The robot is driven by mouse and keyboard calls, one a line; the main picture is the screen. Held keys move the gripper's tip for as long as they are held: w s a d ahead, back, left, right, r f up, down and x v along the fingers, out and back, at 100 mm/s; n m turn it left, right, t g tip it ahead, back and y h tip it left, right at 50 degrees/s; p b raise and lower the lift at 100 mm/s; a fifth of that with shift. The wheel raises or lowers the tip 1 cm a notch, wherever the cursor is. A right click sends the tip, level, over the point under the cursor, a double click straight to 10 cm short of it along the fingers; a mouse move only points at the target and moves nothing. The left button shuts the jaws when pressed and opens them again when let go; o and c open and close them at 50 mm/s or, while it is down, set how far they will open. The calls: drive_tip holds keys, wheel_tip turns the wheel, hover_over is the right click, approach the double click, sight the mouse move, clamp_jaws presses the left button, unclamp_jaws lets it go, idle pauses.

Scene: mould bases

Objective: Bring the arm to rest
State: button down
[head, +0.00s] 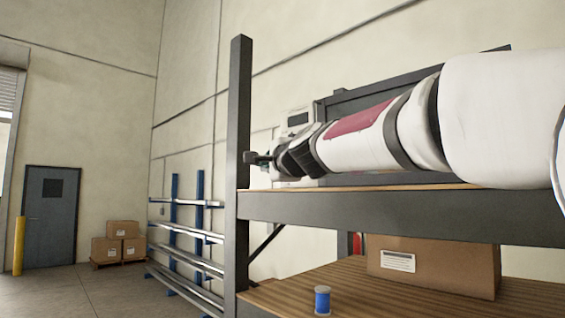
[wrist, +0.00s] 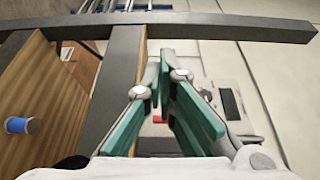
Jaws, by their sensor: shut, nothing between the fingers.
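My arm stretches across the right half of the head view, in front of the shelf's upper level. My gripper (head: 254,158) shows small and dark at its left end, near the shelf's upright post. In the wrist view my gripper (wrist: 164,62) has its two teal-padded fingers together at the tips. Nothing shows between them. The gripper is apart from the blue spool and the carton.
A shelf rack has a dark post (head: 239,110) and a beam (head: 380,215). On its lower board stand a blue spool (head: 322,301) and a carton (head: 440,266). A pipe rack (head: 185,230) is behind. Open floor (head: 80,290) lies left.

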drive_tip(key=s+d+f+n+g+h, duration=0.2)
drive_tip(key=s+d+f, duration=0.6)
drive_tip(key=s+f, duration=0.4)
drive_tip(key=s+d+f+n+g+h+b, duration=0.1)
drive_tip(key=s+d+f+n+g+h, duration=0.2)
drive_tip(key=s+d+f+n+g, duration=0.2)
drive_tip(key=s+d+f+n+g+h, duration=0.2)
drive_tip(key=s+d+f+n, duration=0.4)
drive_tip(key=s+d+f, duration=0.6)
drive_tip(key=s+f+g, duration=0.1)
drive_tip(key=s+f, duration=0.7)
drive_tip(key=s, duration=0.2)
drive_tip(key=shift+g, duration=0.4)
